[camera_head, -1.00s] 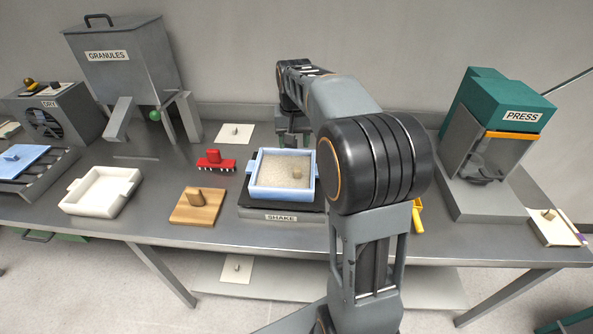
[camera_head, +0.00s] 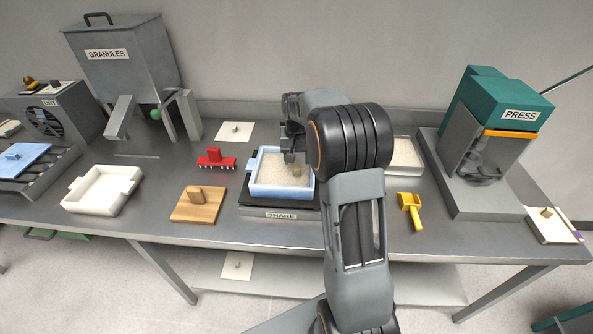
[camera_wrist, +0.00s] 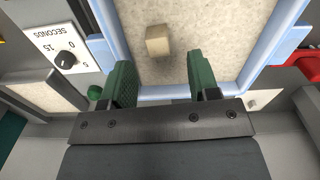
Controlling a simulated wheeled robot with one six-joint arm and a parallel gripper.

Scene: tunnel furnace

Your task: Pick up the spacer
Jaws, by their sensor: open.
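The spacer seems to be a small tan block (camera_head: 298,172) in the blue tray (camera_head: 255,174) on the SHAKE station, standing on the pale granules. In the wrist view the block (camera_wrist: 158,40) lies ahead of the fingertips, roughly midway between them in the picture, not touching either. My gripper (camera_head: 293,157) hangs over the tray near the block. In the wrist view its green fingers (camera_wrist: 160,72) are apart with nothing between them. The head view does not show the exact height of the fingertips over the block.
A red comb tool (camera_head: 216,160), a wooden block with a knob (camera_head: 198,205) and a white tray (camera_head: 75,199) are to the left. A yellow scoop (camera_head: 411,208) and the press (camera_head: 488,160) are to the right. A dial (camera_wrist: 66,60) sits beside the blue tray.

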